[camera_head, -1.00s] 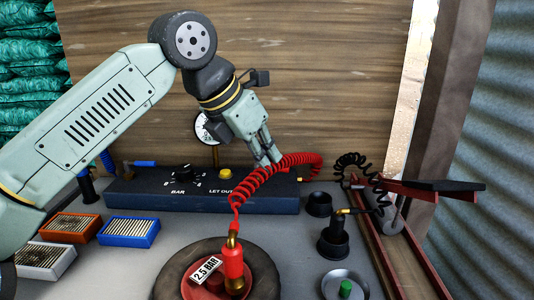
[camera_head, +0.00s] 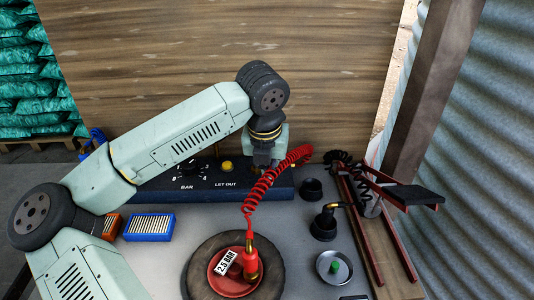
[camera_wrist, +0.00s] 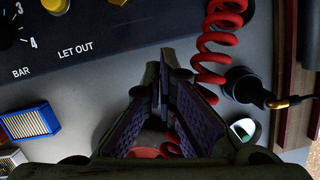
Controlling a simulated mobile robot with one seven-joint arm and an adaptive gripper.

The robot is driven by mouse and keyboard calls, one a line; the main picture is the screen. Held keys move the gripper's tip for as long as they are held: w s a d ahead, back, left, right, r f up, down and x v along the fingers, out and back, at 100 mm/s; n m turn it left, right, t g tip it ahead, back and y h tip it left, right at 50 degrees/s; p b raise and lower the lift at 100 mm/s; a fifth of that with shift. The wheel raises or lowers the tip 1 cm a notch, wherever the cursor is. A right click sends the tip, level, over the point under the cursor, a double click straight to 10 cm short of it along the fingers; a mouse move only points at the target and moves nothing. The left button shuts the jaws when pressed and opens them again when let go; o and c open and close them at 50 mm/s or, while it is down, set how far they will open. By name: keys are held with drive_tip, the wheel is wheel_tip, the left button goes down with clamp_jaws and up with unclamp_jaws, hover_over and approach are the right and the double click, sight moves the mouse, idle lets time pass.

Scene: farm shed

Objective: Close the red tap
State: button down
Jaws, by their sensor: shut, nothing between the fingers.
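I cannot make out a separate red tap; the right end of the dark control box (camera_head: 215,188) is partly covered by the red coiled hose (camera_head: 268,186) and my arm. My gripper (camera_head: 264,163) points down over the box, just left of the hose's upper end. In the wrist view its fingers (camera_wrist: 160,92) are shut together and hold nothing. The hose (camera_wrist: 208,48) hangs right of the fingers there. It runs down to a red-and-brass fitting (camera_head: 250,262) on a tyre with a red hub, beside a "2.5 BAR" tag (camera_head: 226,262).
The box carries a BAR dial (camera_head: 190,168) and a yellow LET OUT button (camera_head: 227,166). A wooden board (camera_head: 230,60) stands behind.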

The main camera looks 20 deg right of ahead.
drive_tip(key=w+d+f+p, duration=0.1)
drive_tip(key=w+f+p, duration=0.1)
drive_tip(key=w, duration=0.1)
drive_tip(key=shift+d+f, duration=0.3)
drive_tip(key=shift+d, duration=0.1)
drive_tip(key=shift+w+d+p, duration=0.3)
drive_tip(key=shift+w+p, duration=0.15)
drive_tip(key=shift+w, duration=0.2)
drive_tip(key=shift+f, duration=0.1)
